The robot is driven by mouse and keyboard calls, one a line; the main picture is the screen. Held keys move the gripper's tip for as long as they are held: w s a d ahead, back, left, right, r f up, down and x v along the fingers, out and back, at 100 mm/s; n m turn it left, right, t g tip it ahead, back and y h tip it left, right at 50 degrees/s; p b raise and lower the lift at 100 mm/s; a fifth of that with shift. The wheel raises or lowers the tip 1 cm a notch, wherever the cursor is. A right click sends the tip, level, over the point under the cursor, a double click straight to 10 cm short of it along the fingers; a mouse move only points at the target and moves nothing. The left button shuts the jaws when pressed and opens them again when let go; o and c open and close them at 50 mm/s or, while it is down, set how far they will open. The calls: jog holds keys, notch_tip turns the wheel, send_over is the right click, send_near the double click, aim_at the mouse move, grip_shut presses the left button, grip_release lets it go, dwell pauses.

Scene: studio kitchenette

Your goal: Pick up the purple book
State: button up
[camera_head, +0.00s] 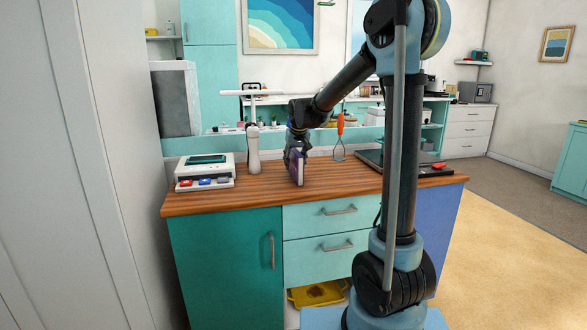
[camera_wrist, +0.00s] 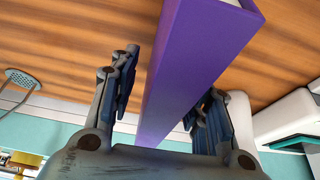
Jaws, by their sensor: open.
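The purple book (camera_head: 298,167) stands upright on the wooden countertop (camera_head: 235,196) in the head view, with its narrow side facing me. My gripper (camera_head: 297,152) is at the book from above and behind. In the wrist view, the purple book (camera_wrist: 190,65) passes between the two fingers of my gripper (camera_wrist: 165,105). The fingers are apart, one on each side of the book, with a visible gap at the left finger. Contact at the right finger is unclear. Part of the book is hidden behind the gripper in the head view.
An orange-handled masher (camera_head: 340,130) is to the right. A dark cooktop (camera_head: 385,160) lies beyond it. The front middle of the counter is clear.

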grip_shut()
dwell(0.4)
